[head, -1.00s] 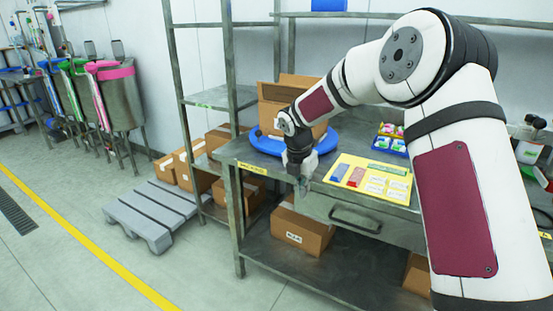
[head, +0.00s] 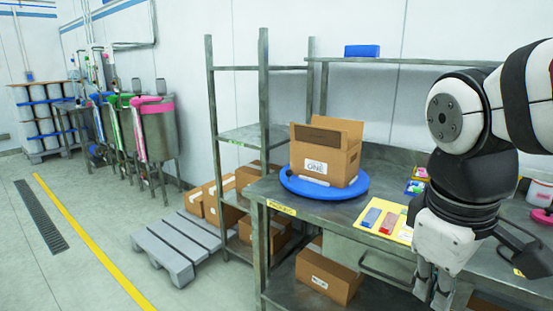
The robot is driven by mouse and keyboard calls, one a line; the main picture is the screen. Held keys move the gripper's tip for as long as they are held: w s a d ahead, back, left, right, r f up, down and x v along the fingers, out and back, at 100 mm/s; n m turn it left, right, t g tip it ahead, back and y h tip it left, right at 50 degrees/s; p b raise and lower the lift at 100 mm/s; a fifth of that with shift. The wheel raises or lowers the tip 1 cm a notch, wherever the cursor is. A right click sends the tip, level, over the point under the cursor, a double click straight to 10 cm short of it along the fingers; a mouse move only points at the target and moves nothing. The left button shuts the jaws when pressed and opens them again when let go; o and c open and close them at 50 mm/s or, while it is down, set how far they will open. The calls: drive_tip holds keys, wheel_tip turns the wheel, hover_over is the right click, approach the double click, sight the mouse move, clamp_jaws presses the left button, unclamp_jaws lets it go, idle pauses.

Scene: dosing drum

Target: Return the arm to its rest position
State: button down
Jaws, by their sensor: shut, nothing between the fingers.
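My arm is folded in at the right of the head view. My gripper (head: 432,291) points downward in front of the table's front edge, in the lower right. Its fingers are close together with nothing seen between them. It is apart from the yellow mat and the box. The metal work table (head: 390,187) stands behind it, partly hidden by my arm.
An open cardboard box (head: 325,158) sits on a blue round turntable (head: 294,185). A yellow mat (head: 366,231) holds blue and red items. A drawer (head: 345,252) is below the tabletop.

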drive_tip(key=s+a+f+m+y, duration=0.25)
drive_tip(key=s+m, duration=0.45)
drive_tip(key=s, duration=0.5)
wheel_tip(320, 180, up, 13)
drive_tip(key=d+t+p, duration=0.1)
drive_tip(key=t+p, duration=0.1)
drive_tip(key=p, duration=1)
drive_tip(key=shift+w+d+r+t+h, duration=0.2)
drive_tip(key=shift+w+t+h, duration=0.1)
drive_tip(key=shift+t+h, duration=0.15)
